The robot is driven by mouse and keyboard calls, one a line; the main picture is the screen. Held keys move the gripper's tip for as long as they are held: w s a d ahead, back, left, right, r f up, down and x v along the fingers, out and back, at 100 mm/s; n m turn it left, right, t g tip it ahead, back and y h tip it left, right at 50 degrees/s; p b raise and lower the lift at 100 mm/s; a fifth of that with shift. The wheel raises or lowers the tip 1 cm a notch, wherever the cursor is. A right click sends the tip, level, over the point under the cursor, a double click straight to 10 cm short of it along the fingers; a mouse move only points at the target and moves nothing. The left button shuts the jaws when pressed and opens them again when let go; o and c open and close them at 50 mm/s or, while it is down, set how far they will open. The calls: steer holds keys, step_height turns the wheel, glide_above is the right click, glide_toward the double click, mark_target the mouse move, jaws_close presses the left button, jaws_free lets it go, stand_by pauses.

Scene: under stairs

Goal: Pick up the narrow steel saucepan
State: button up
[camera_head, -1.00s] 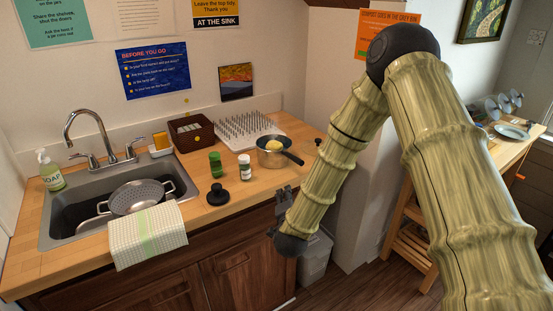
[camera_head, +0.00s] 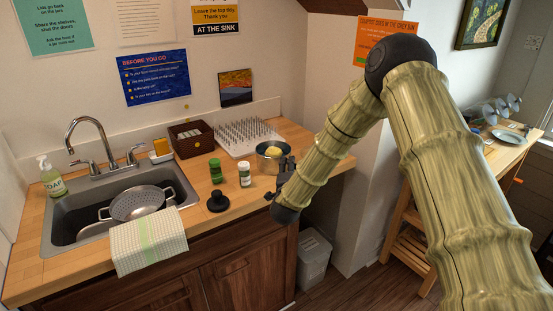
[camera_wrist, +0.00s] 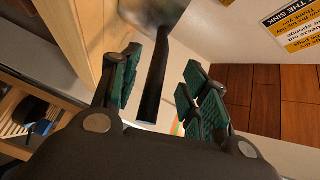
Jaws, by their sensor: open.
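The steel saucepan (camera_head: 262,162) stands on the wooden counter at its right end, with something yellow (camera_head: 273,152) in it. Its dark handle is hidden behind my gripper (camera_head: 286,172) in the head view. In the wrist view the saucepan (camera_wrist: 152,11) is blurred at the top, and its black handle (camera_wrist: 154,75) points down between the two green-padded fingers of my gripper (camera_wrist: 163,78). The fingers are open, with a gap visible on each side of the handle.
A spiked drying rack (camera_head: 243,136) and a brown basket (camera_head: 191,139) stand behind the saucepan. A white jar (camera_head: 244,174), a green jar (camera_head: 215,171) and a black knobbed object (camera_head: 218,201) stand to its left. The sink (camera_head: 75,222) holds a colander (camera_head: 137,204).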

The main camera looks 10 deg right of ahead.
steer(key=shift+p+x, duration=0.55)
steer(key=shift+x, duration=1.15)
steer(key=shift+f, duration=0.15)
steer(key=shift+c, duration=0.2)
jaws_close()
steer(key=shift+w, duration=0.1)
